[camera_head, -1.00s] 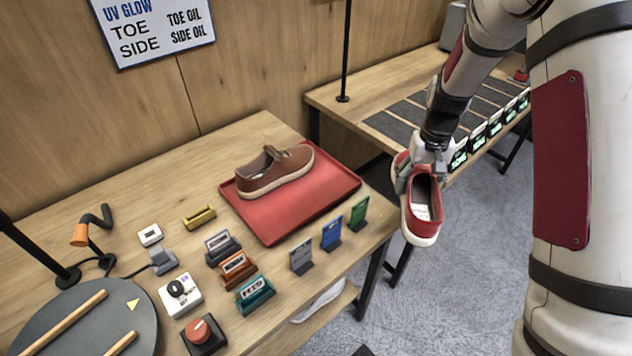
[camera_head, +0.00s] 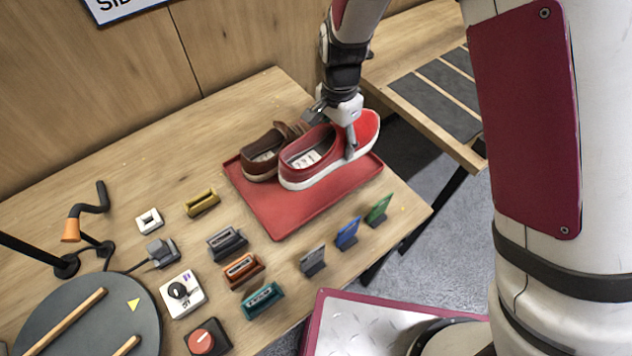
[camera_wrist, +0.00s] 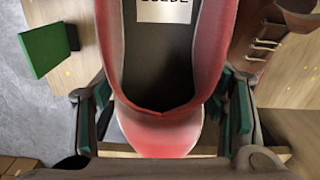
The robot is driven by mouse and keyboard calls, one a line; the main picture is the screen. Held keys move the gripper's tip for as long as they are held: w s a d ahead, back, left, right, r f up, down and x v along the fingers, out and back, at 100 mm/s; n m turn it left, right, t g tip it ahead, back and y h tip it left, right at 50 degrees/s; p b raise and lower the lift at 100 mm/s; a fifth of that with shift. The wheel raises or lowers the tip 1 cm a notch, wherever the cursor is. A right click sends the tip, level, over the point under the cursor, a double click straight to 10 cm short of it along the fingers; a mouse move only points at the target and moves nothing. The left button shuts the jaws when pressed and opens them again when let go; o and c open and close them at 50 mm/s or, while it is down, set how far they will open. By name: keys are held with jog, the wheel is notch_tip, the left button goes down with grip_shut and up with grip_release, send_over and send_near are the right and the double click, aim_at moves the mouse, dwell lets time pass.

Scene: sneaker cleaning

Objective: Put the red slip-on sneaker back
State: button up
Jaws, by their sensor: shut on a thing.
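The red slip-on sneaker (camera_head: 363,128) has a white sole and a pale insole with dark print. My gripper (camera_head: 334,128) is shut on it, with fingers on both sides of the shoe. In the head view it is over the red tray (camera_head: 290,213), in front of the brown sneaker; I cannot tell whether its sole touches the tray. In the wrist view the red sneaker (camera_wrist: 165,135) fills the middle, between the green-padded fingers of my gripper (camera_wrist: 165,108). The brown lace-up sneaker (camera_head: 258,158) sits on the tray, partly hidden behind the red one.
Green, blue and grey cards (camera_head: 347,233) stand along the table's front edge. Several coloured blocks (camera_head: 243,269), a dial box (camera_head: 182,293), a red button (camera_head: 203,338) and a dark turntable (camera_head: 85,325) lie to the left. A second bench (camera_head: 430,50) stands behind right.

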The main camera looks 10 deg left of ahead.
aim_at(326, 137)
jog(key=shift+s+a, duration=0.5)
jog(key=shift+a, duration=0.15)
jog(key=shift+s+a+f+m, duration=0.15)
jog(key=shift+s+a+m, duration=0.05)
jog(key=shift+m, duration=0.1)
notch_tip(326, 137, down, 10)
jog(key=shift+s+a+r+p, duration=0.1)
jog(key=shift+r+p, duration=0.05)
jog(key=shift+p, duration=0.35)
jog(key=o, duration=1.9)
jog(key=shift+r, duration=0.1)
notch_tip(326, 137, up, 12)
jog(key=shift+f+b, duration=0.1)
jog(key=shift+b, duration=0.3)
